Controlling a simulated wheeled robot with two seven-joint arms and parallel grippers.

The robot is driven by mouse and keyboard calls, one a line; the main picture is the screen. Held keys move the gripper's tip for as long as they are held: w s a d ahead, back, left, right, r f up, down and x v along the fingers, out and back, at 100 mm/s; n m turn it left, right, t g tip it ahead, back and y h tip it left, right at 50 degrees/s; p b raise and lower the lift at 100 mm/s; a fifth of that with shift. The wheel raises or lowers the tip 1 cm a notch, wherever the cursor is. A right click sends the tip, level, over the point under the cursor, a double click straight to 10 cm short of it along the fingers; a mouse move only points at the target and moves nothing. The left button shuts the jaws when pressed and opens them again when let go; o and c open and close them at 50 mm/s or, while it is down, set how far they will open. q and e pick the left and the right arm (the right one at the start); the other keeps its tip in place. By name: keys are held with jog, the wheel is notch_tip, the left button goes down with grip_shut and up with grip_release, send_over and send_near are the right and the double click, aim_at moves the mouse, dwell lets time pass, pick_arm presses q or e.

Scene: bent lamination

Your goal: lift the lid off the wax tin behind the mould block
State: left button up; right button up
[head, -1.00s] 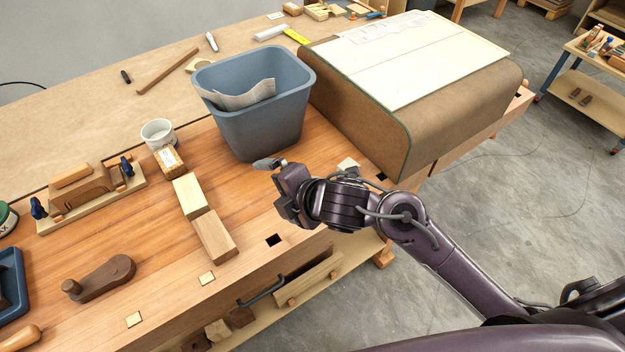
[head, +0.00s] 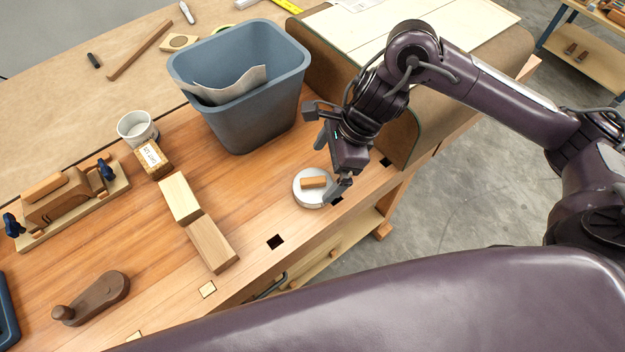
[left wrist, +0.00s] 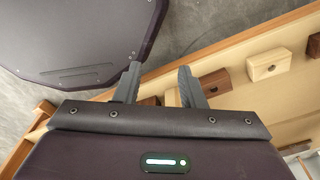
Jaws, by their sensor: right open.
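A round pale lid-like disc (head: 300,198) with a small wooden bar (head: 313,183) across its top sits on the bench near its front edge. I cannot tell how deep it is. My right gripper (head: 332,164) is open just above and right of it, one finger close to its right rim; I cannot tell if they touch. The mould block (head: 62,203), wooden with blue clamps, stands at the left. No wax tin with a readable label shows now. My left gripper (left wrist: 160,84) is open and empty in the left wrist view.
A blue-grey bin (head: 240,95) with a sheet in it stands behind the disc. The curved brown form (head: 415,125) is at the right. Bare bench lies between blocks and disc.

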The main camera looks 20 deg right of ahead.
aim_at(315, 179)
jog(key=p+x, duration=0.2)
jog(key=x, duration=0.2)
jog(key=shift+s+a+f, duration=0.1)
jog(key=shift+a+f, duration=0.2)
jog(key=shift+f, duration=0.2)
pick_arm(q)
jog(key=shift+w+r, duration=0.8)
jog(key=shift+r, duration=0.3)
pick_arm(e)
jog(key=shift+c, duration=0.4)
jog(key=c, duration=0.9)
pick_arm(q)
jog(key=shift+s, duration=0.25)
pick_arm(e)
jog(key=shift+o, duration=0.2)
jog(key=shift+r, duration=0.1)
